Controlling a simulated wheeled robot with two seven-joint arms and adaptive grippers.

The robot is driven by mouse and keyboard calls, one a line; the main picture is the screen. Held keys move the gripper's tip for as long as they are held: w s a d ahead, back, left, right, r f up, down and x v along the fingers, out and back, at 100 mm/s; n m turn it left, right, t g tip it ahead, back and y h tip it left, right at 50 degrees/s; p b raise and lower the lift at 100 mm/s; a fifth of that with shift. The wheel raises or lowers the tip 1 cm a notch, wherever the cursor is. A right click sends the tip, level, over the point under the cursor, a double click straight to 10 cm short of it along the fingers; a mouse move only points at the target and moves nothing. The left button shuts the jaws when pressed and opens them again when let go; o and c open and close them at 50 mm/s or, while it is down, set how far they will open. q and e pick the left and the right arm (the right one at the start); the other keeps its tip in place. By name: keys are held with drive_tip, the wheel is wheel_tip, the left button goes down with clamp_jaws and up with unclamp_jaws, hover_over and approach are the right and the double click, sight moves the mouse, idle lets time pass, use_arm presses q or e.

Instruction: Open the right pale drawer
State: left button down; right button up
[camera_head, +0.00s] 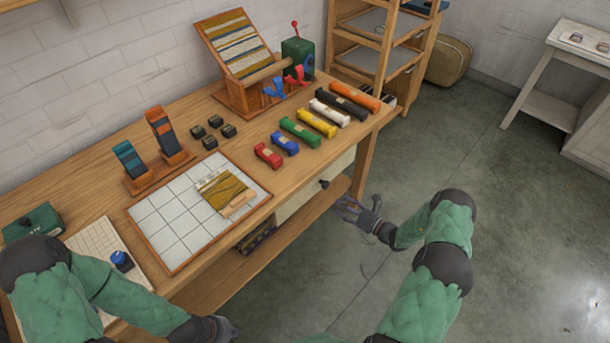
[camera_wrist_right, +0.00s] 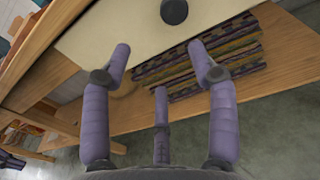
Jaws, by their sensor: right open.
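The right pale drawer (camera_head: 300,198) is under the front edge of the wooden table and looks shut. Its dark round knob (camera_head: 324,184) also shows at the top of the right wrist view (camera_wrist_right: 174,11), in front of the pale drawer face (camera_wrist_right: 135,25). My right gripper (camera_head: 346,209) is open and empty, in front of the drawer and a little to the right of the knob, apart from it. In the right wrist view its spread fingers (camera_wrist_right: 159,58) point toward the drawer, with the knob beyond them. My left gripper (camera_head: 222,328) is at the bottom edge, partly cut off.
The table (camera_head: 200,158) carries a white tiled board (camera_head: 160,225), several coloured wool skeins (camera_head: 300,131) and a loom (camera_head: 240,60). A lower shelf (camera_head: 222,280) under the drawer holds striped textiles (camera_wrist_right: 200,68). The floor (camera_head: 500,220) to the right is clear.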

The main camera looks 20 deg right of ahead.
sight(327, 185)
drive_tip(key=shift+m+t+h, duration=0.3)
drive_tip(key=shift+t, duration=0.2)
drive_tip(key=b+x, duration=0.1)
drive_tip(key=x, duration=0.2)
drive_tip(key=d+x, duration=0.1)
drive_tip(key=x, duration=0.3)
drive_tip(key=w+d+r+b+x, duration=0.1)
drive_tip(key=x, duration=0.3)
drive_tip(key=shift+b, duration=0.3)
clamp_jaws()
